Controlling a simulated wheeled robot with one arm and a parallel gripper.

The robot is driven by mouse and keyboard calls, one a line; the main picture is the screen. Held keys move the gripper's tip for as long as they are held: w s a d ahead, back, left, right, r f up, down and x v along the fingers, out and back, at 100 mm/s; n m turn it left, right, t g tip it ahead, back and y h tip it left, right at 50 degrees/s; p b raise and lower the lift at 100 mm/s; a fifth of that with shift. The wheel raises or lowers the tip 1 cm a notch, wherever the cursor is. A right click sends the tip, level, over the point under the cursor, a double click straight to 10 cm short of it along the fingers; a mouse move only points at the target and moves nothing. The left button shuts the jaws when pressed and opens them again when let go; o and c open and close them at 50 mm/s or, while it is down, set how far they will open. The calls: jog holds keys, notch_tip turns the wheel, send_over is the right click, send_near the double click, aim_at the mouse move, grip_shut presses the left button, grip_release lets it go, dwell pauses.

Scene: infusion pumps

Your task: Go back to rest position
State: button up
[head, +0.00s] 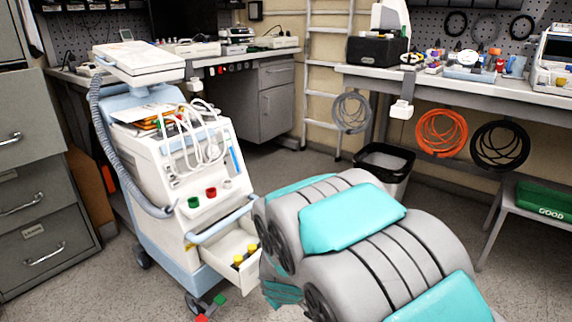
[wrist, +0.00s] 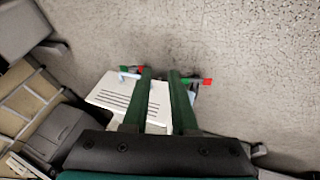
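My gripper (wrist: 161,72) shows in the wrist view as two dark green fingers with a gap between them. It is open, and no held object shows between the fingers. Past the fingertips are the speckled floor, a white panel with dark lines and small red and green pieces. In the head view my grey and teal arm fills the lower middle and right, and the gripper itself is hidden.
A white and blue medical cart (head: 180,150) stands left of my arm, its lower drawer (head: 232,248) open with yellow-capped items. A bin (head: 385,165) stands behind my arm. Grey drawers (head: 35,180) are at left, a workbench (head: 480,90) at right. Floor at lower left is clear.

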jog(key=s+d+r+m+g, duration=0.2)
jog(key=s+d+r, duration=0.3)
jog(key=s, duration=0.5)
jog(key=s+d+r+m+g, duration=0.3)
jog(key=s+d+r+m, duration=0.1)
jog(key=s, duration=0.7)
jog(key=s+d+r+m+g, duration=0.2)
jog(key=s+d+r, duration=0.5)
jog(key=s, duration=0.4)
jog(key=shift+s+r+m+h, duration=0.15)
jog(key=shift+s+m+h, duration=0.15)
jog(key=shift+m, duration=0.2)
